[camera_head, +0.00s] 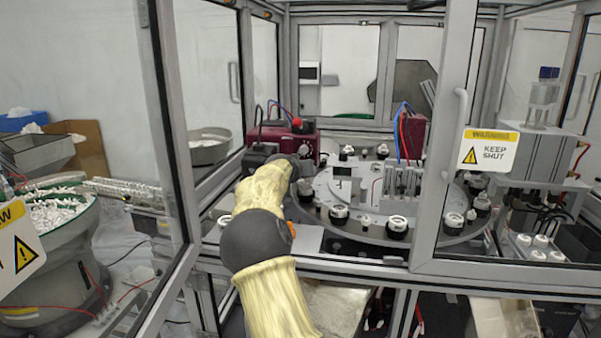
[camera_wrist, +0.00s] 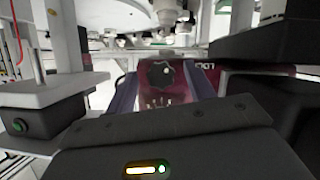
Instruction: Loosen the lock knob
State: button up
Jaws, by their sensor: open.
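In the wrist view, a dark knob-like round part (camera_wrist: 160,72) sits on a dark red housing (camera_wrist: 212,74) with upside-down white lettering that seems to read LOCK. I take this part to be the lock knob. My gripper (camera_wrist: 165,88) is open, with one dark finger on either side of it; contact cannot be told. In the head view, the dark red unit (camera_head: 278,138) stands behind my arm, with a small bright red knob (camera_head: 297,122) on top. My gripper is mostly hidden there behind my forearm and dark wrist.
A rotary table (camera_head: 385,190) with several black-and-white cap fixtures lies right of my arm. Aluminium frame posts (camera_head: 445,140) and a warning-labelled door panel (camera_head: 488,150) bound the opening. A bowl feeder (camera_head: 55,235) stands at left. In the wrist view, dark blocks (camera_wrist: 45,105) flank my gripper closely.

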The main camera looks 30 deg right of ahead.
jog(key=shift+a, duration=0.1)
jog(key=b+v, duration=0.6)
jog(key=v, duration=1.1)
jog(key=shift+s+a, duration=0.1)
